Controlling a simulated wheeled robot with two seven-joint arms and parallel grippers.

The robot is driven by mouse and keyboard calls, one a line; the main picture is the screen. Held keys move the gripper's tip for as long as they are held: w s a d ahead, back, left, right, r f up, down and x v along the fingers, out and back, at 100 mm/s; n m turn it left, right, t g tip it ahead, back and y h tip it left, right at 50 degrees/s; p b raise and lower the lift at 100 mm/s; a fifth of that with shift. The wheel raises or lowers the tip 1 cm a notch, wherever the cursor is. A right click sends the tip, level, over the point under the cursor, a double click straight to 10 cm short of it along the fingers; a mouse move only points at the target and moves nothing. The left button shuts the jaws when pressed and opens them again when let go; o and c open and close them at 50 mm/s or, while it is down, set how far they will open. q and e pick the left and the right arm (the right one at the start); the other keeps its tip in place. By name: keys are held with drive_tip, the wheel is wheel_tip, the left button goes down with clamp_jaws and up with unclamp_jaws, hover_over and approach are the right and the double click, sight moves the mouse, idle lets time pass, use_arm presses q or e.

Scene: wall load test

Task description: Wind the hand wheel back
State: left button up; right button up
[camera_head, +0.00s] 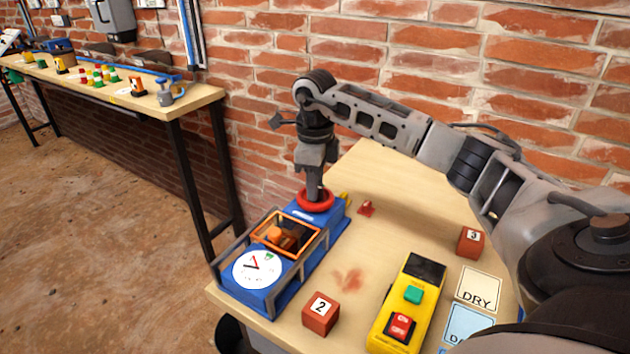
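A blue test machine (278,303) stands at the left edge of the near table. Its red hand wheel (301,203) lies flat on the machine's far end. My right gripper (315,196) points straight down at the middle of the wheel, with the rim around its fingertips. The fingertips are partly hidden, so I cannot tell whether they are closed on the wheel's hub. An orange-framed bay (268,237) with an orange and dark piece inside sits mid-machine. A white dial (258,270) with a red pointer and a small green mark is at the near end. My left gripper is out of view.
A brick block "2" (320,314), a block "3" (470,242), a yellow button box (412,295) and a DRY card (480,288) are on the table. A small red piece (366,208) lies near the wheel. A brick wall rises behind; a long bench (190,97) stands far left.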

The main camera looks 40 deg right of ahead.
drive_tip(key=shift+n, duration=0.4)
drive_tip(key=n, duration=0.4)
drive_tip(key=shift+p, duration=0.3)
drive_tip(key=n, duration=0.9)
drive_tip(key=shift+n, duration=2.7)
drive_tip(key=o, duration=1)
